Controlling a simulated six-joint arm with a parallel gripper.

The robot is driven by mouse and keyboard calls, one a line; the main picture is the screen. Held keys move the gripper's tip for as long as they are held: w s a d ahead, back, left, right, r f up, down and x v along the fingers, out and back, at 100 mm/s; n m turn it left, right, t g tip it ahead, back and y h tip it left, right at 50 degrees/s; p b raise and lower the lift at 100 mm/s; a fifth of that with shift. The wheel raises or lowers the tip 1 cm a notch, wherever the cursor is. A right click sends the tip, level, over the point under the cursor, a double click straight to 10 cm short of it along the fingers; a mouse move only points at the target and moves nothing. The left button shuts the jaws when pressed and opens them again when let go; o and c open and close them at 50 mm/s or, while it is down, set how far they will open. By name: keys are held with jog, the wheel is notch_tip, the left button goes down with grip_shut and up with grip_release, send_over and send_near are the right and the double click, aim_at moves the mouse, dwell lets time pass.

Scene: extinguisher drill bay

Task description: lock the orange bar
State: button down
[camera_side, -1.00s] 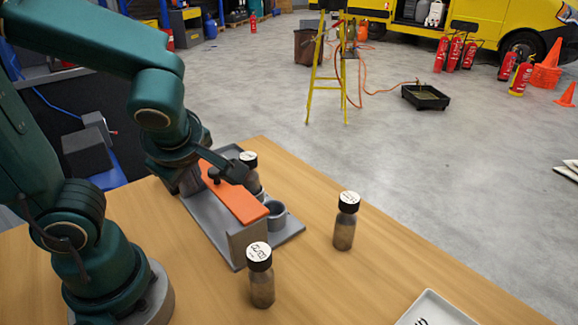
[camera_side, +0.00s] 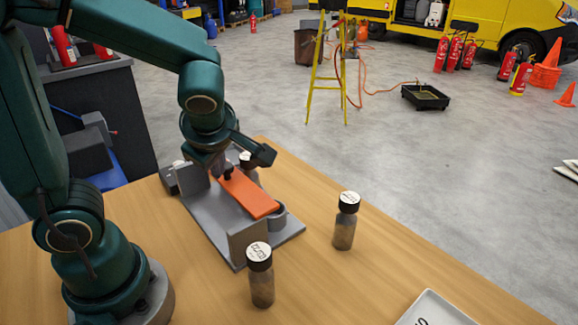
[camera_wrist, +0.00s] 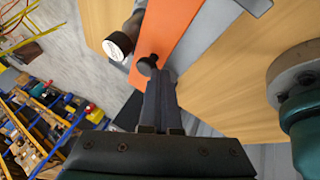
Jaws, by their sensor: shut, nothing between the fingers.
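The orange bar (camera_side: 248,194) lies across the top of a grey fixture (camera_side: 222,222). A small black knob (camera_wrist: 147,64) stands up from the bar near its far end. The bar's near end reaches over a round grey cup (camera_side: 279,214). My gripper (camera_wrist: 160,76) is shut and empty, with its fingertips right beside the knob; I cannot tell whether they touch it. In the side view my gripper (camera_side: 224,172) is low over the bar's far end and partly hides it. A dark-capped bottle (camera_side: 248,162) stands behind the bar, partly hidden.
Two dark-capped bottles stand on the wooden table, one at the front (camera_side: 261,276) and one to the right (camera_side: 345,222). A white tray (camera_side: 428,304) is at the front right edge. Table between the right bottle and tray is clear.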

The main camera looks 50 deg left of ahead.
jog(key=shift+w, duration=0.35)
jog(key=s+d+r, duration=0.6)
jog(key=d+r, duration=0.1)
jog(key=r, duration=0.2)
dwell(0.4)
jog(key=shift+a, duration=0.1)
